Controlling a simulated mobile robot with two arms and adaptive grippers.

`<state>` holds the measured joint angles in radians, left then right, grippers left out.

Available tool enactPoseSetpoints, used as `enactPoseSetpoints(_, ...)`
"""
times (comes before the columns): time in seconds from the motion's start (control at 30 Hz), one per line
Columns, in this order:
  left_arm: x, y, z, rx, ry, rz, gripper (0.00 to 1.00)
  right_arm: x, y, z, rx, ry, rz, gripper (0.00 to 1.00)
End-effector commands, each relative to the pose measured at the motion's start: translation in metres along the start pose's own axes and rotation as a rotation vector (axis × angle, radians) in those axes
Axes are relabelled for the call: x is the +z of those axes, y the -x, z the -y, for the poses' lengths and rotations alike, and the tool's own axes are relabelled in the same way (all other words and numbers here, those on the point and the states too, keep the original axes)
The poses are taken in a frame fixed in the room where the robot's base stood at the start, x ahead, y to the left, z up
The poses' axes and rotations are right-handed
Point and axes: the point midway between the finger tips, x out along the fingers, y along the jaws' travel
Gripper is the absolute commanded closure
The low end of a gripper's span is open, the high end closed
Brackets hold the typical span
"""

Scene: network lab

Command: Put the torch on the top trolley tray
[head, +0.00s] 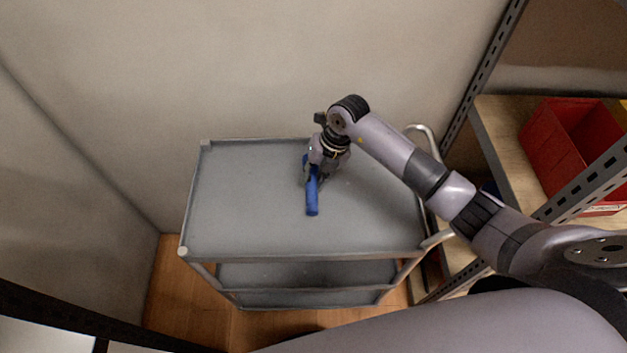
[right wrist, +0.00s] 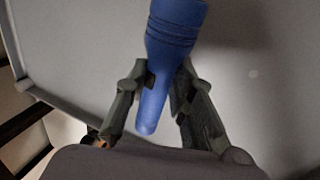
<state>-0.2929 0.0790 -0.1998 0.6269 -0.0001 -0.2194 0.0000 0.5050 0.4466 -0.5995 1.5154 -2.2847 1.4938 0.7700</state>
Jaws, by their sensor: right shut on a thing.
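The blue torch (head: 312,197) is in my right gripper (head: 314,178), over the middle of the top trolley tray (head: 240,205). The right wrist view shows the torch (right wrist: 165,65) between the two fingers of the gripper (right wrist: 160,90), with the grey tray surface (right wrist: 265,45) behind it. The gripper is shut on the torch. I cannot tell whether the torch touches the tray. The top tray is grey and holds nothing else that I can see. My left gripper is not in view.
The trolley has lower shelves (head: 300,273) and a handle (head: 424,131) on its right. Walls stand behind and to the left. At the right is a shelf rack (head: 492,125) with a red bin (head: 560,135). The tray's left part is clear.

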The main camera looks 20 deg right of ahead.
Motion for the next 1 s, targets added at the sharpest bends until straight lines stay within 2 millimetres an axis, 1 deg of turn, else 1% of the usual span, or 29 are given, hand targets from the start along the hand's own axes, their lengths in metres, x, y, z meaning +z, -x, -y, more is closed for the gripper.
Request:
enactPoseSetpoints(0.03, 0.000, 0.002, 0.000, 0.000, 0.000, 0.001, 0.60, -0.001, -0.008, 0.003, -0.001, -0.004, -0.003, 1.00)
enactPoseSetpoints(0.1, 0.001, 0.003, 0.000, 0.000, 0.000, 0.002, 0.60, -0.001, -0.017, 0.005, 0.000, -0.003, -0.003, 1.00)
enactPoseSetpoints(0.2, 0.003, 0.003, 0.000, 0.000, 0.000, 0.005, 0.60, 0.000, -0.024, 0.007, 0.001, -0.002, 0.000, 1.00)
enactPoseSetpoints(0.47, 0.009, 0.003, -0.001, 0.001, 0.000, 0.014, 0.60, 0.000, -0.025, 0.008, 0.000, 0.000, 0.001, 1.00)
enactPoseSetpoints(0.57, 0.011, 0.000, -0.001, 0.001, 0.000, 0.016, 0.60, 0.000, -0.029, 0.009, 0.000, -0.001, 0.000, 1.00)
enactPoseSetpoints(0.6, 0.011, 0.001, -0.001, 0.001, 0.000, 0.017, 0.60, 0.000, -0.028, 0.009, -0.001, -0.001, -0.001, 0.76)
enactPoseSetpoints(0.87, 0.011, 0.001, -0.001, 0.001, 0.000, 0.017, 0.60, 0.000, -0.028, 0.009, -0.001, -0.001, -0.001, 0.58)
enactPoseSetpoints(0.9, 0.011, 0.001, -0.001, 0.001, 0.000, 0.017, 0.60, 0.000, -0.028, 0.009, -0.001, -0.001, -0.001, 0.57)
enactPoseSetpoints(1.0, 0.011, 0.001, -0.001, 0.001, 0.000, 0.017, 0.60, 0.000, -0.028, 0.010, -0.002, -0.001, -0.001, 0.57)
